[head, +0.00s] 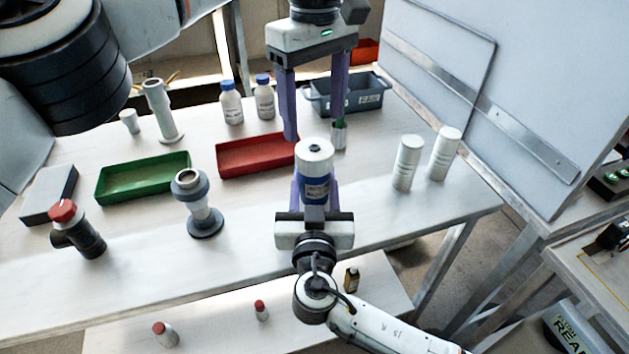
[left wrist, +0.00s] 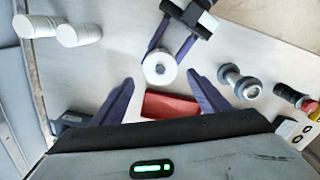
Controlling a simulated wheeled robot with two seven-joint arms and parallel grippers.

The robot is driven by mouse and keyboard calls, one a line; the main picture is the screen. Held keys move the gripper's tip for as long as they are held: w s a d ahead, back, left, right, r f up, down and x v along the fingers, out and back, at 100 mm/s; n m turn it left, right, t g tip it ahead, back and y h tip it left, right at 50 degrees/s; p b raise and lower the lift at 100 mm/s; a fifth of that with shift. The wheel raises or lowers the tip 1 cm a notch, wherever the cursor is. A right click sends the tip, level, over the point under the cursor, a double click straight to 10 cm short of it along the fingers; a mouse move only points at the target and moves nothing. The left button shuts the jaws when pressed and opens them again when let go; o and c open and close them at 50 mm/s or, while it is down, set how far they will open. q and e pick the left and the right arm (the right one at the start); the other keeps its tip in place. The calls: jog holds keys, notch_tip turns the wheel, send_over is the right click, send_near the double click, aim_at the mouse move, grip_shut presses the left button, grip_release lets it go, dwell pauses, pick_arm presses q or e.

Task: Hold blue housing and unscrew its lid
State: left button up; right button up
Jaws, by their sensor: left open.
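The blue housing (head: 314,188) stands upright near the table's front edge, with a white round lid (head: 314,152) on top. My right gripper (head: 317,192) is shut around the blue body from the front. My left gripper (head: 315,128) points down above and behind the lid, open and empty, its purple fingers apart. In the left wrist view the white lid (left wrist: 160,68) lies beyond the gap between my left fingers (left wrist: 161,88), not between them. The right gripper's fingers (left wrist: 170,50) reach the housing there. The lid hides most of the housing in that view.
A red tray (head: 255,155) and green tray (head: 142,178) lie left of the housing. A grey flanged part (head: 198,205) stands front left. Two white cylinders (head: 407,162) stand to the right. Two blue-capped bottles (head: 231,103) and a grey bin (head: 362,97) are behind.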

aim_at(314, 148)
pick_arm(q)
jog(key=m, duration=0.4)
jog(key=shift+m, duration=0.3)
jog(key=m, duration=0.4)
jog(key=shift+f, duration=0.15)
jog(key=shift+m, duration=0.3)
jog(key=shift+f, duration=3.85)
